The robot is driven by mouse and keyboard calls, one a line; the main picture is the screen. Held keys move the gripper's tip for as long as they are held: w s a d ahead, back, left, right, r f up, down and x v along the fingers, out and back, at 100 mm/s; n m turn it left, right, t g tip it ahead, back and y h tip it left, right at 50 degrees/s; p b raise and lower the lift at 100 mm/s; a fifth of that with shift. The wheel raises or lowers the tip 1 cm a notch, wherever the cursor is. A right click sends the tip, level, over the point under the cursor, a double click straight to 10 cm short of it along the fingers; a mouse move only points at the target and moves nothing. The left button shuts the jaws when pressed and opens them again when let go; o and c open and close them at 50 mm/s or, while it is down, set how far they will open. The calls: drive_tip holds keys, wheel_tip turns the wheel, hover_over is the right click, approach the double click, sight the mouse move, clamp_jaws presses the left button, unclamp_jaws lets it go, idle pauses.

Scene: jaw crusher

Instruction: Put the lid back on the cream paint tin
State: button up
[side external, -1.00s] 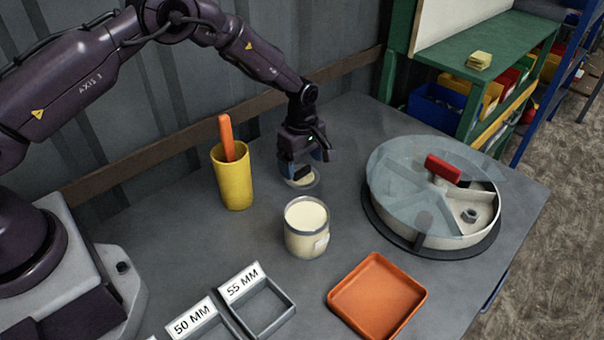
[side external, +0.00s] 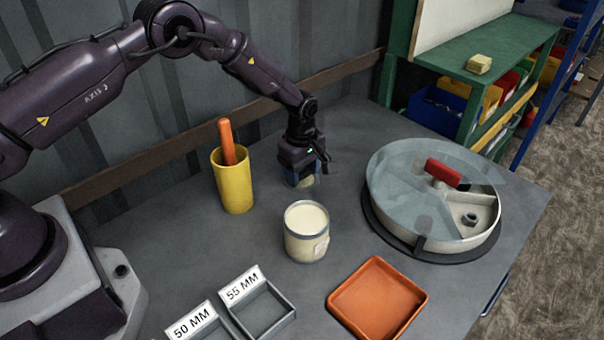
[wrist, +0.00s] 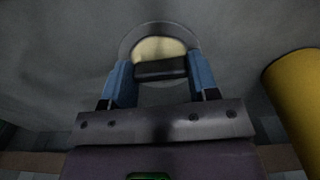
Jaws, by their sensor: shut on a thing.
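The cream paint tin (side external: 306,245) stands upright and open on the grey table, with cream paint showing at its top. The lid (side external: 304,182) is a round disc behind the tin, mostly hidden under my gripper (side external: 302,172). In the wrist view the lid (wrist: 150,47) has a grey rim, a cream middle and a dark grip bar (wrist: 160,71). The blue fingers of my gripper (wrist: 160,74) point down and are shut on the bar's two ends. I cannot tell whether the lid still touches the table.
A yellow cup (side external: 233,185) with an orange handle stands left of my gripper. A round, clear-topped container (side external: 440,225) is at right. An orange tray (side external: 378,298) and labelled grey trays (side external: 262,306) lie in front. The table between lid and tin is clear.

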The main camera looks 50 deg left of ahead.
sight(303, 172)
drive_tip(key=r, duration=0.9)
drive_tip(key=shift+d, duration=0.2)
drive_tip(key=s+d+r+m, duration=0.1)
drive_tip(key=s+d+r, duration=0.35)
drive_tip(key=d, duration=0.25)
drive_tip(key=s+d+r+m, duration=0.1)
drive_tip(key=s+d+r, duration=0.2)
drive_tip(key=s+d, duration=0.3)
drive_tip(key=shift+s+d+f+n, duration=0.1)
drive_tip(key=shift+s+f+n, duration=0.2)
drive_tip(key=shift+f, duration=0.95)
drive_tip(key=shift+s+d+f+n, duration=0.1)
drive_tip(key=shift+s+f+n, duration=0.2)
drive_tip(key=shift+f, duration=0.95)
drive_tip(key=shift+s+d+f+n, duration=0.15)
drive_tip(key=shift+f+n, duration=0.25)
drive_tip(key=shift+f, duration=0.85)
drive_tip(key=shift+f, duration=0.15)
